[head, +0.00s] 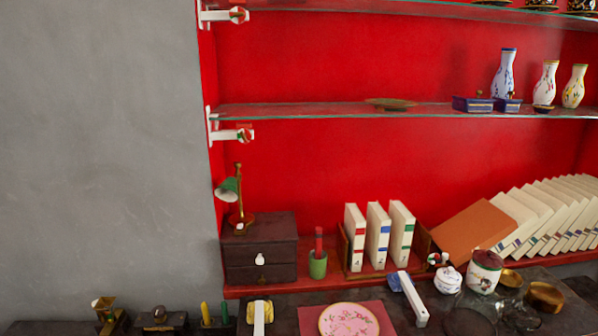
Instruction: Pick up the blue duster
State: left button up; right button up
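A blue-headed item with a white handle, which looks like the blue duster (412,300), lies at the lower middle right. Its blue head points up and left and its white handle runs down to the right. It rests on the dark surface in front of the red shelf, right of a pink patterned plate (348,321). Nothing is seen holding it. Neither my left nor my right gripper shows in the head view.
A similar white item with a yellow head (259,314) lies further left. A white lidded pot (447,280) and a taller lidded jar (484,271) stand close right of the blue item. Binders (377,236) stand behind. Glass shelves (330,110) hang above.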

aim_at(409, 296)
jog(key=i+l, duration=0.1)
jog(key=l, duration=1.2)
jog(key=u, duration=0.05)
